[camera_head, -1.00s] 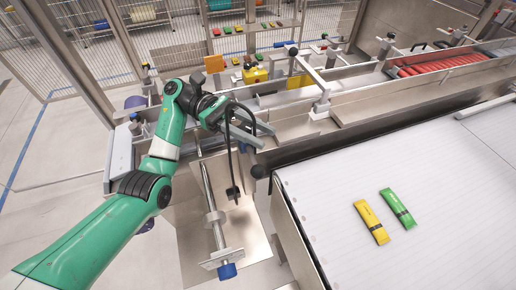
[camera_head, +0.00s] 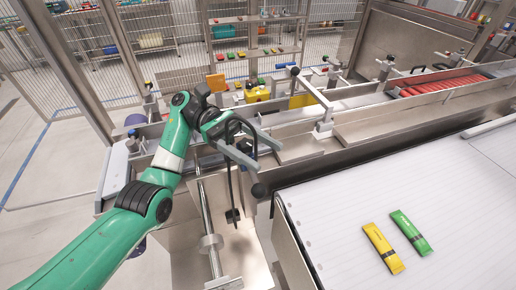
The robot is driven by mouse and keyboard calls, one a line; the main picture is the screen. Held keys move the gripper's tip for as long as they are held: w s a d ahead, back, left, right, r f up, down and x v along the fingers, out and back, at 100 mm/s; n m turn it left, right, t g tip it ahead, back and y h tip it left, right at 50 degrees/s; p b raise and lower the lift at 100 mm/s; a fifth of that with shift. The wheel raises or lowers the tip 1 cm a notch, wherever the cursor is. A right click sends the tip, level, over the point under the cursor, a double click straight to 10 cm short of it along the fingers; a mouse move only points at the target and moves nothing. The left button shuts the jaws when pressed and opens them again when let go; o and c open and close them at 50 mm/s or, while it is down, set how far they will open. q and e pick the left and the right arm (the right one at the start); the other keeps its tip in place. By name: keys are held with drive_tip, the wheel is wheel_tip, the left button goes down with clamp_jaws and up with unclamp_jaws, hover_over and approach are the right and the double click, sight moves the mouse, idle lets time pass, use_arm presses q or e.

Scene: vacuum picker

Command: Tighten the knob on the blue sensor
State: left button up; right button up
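My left gripper (camera_head: 270,157) is above the steel frame left of the white-topped conveyor. Its two grey fingers are apart with nothing seen between the tips. A black ball knob (camera_head: 258,190) shows just below the fingertips, beside the conveyor corner, apart from them as far as I can tell. A small blue-topped part (camera_head: 132,133) stands on the rail left of my arm, and another blue-topped part (camera_head: 325,58) is at the back. I cannot tell which is the blue sensor or its knob. My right gripper is not in view.
A yellow packet (camera_head: 383,249) and a green packet (camera_head: 411,233) lie on the white conveyor (camera_head: 330,215). A metal rod (camera_head: 207,215) with a collar stands below my gripper. Rails with clamps and another black knob (camera_head: 295,71) run behind. Red rollers (camera_head: 440,85) are at back right.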

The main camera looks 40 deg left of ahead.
use_arm(q)
drive_tip(key=s+d+r+p, duration=0.3)
drive_tip(key=s+r, duration=0.3)
drive_tip(key=s+d+r+p, duration=0.3)
drive_tip(key=s+r, duration=0.3)
drive_tip(key=r, duration=0.1)
drive_tip(key=shift+s+d, duration=0.2)
drive_tip(key=shift+d, duration=0.1)
